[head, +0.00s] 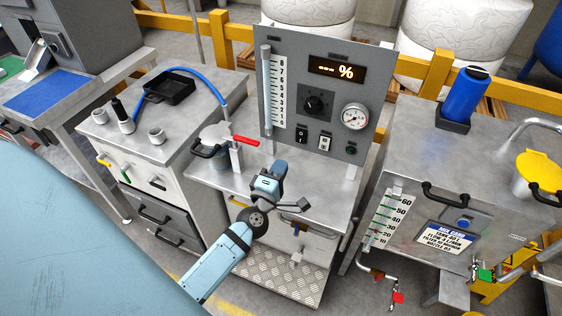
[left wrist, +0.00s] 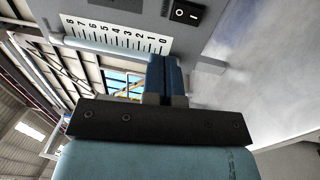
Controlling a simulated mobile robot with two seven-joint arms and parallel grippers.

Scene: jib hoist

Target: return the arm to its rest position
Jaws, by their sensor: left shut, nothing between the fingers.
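My left arm (head: 222,262) is light blue and reaches up from the bottom of the head view. Its left gripper (head: 268,183) hangs over the front part of the middle bench, below the grey control panel (head: 318,95). The fingers are shut with nothing between them; they also show close together in the left wrist view (left wrist: 166,75). Whether the gripper touches the bench cannot be told. My right gripper is in neither view.
A cabinet with a black tray (head: 170,90) is farther left. A mix tank (head: 465,165) with a blue bottle (head: 466,95) is at right.

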